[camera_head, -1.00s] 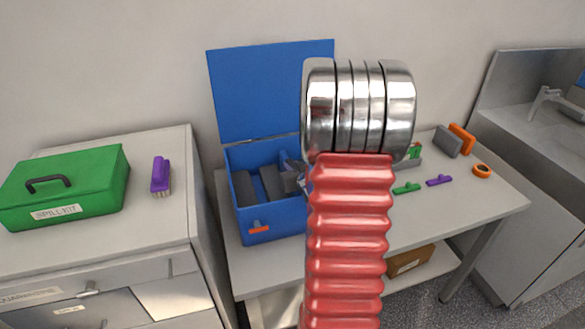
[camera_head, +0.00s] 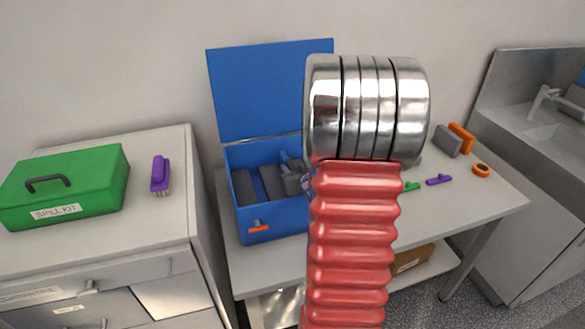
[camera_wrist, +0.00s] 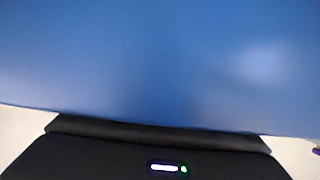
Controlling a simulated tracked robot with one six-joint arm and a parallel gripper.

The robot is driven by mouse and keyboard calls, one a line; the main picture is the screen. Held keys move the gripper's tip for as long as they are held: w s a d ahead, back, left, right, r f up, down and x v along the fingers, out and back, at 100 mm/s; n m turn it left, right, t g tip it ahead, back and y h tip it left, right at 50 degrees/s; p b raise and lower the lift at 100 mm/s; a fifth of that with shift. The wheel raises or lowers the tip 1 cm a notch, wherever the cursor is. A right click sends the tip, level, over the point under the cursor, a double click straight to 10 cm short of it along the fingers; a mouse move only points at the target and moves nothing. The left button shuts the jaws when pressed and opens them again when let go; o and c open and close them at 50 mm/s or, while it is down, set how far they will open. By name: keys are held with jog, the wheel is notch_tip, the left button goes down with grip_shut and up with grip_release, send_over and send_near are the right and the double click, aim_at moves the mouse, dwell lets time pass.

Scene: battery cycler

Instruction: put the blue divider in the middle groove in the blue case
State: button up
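The blue case (camera_head: 275,223) stands open on the table, its lid (camera_head: 268,90) raised against the wall. Dark grey upright slabs (camera_head: 244,188) show inside its left part. A small blue piece (camera_head: 284,160), perhaps the divider, shows at the case's right side, just above a grey part that may be my gripper. My arm hides the case's right end and most of my gripper, so its fingers cannot be made out. In the wrist view a close, blurred blue surface (camera_wrist: 160,60) fills most of the picture; I cannot tell whether it is the divider or the case. The middle groove is not discernible.
A green spill kit (camera_head: 95,190) and a purple-handled brush (camera_head: 160,176) rest on the left cabinet. Right of my arm lie a purple piece (camera_head: 439,179), a green piece (camera_head: 412,186), an orange ring (camera_head: 481,170) and upright grey and orange plates (camera_head: 446,141). A sink stands far right.

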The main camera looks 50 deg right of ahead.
jog(key=v, duration=0.9)
jog(key=shift+s+a+r, duration=0.1)
jog(key=shift+s+a, duration=0.05)
jog(key=shift+s, duration=0.1)
jog(key=shift+w, duration=0.1)
dwell(0.5)
jog(key=shift+w+a+r, duration=0.15)
jog(key=shift+a+r, duration=0.1)
jog(key=w+a+r+n+g+y, duration=0.1)
jog(key=a+r+g, duration=0.15)
jog(key=a, duration=0.55)
jog(key=a+r+n+g+y, duration=0.1)
jog(key=a+r, duration=0.3)
jog(key=a, duration=0.4)
jog(key=s+a+r+n+g+y, duration=0.1)
jog(key=s+a+n+y, duration=0.1)
jog(key=s+a, duration=0.3)
jog(key=s+a+r+n+g+y, duration=0.1)
jog(key=s+a, duration=0.5)
jog(key=a, duration=0.8)
jog(key=shift+a+n+g+y, duration=0.25)
jog(key=shift+n+g+y, duration=0.15)
jog(key=shift+y, duration=0.3)
jog(key=shift+r, duration=0.1)
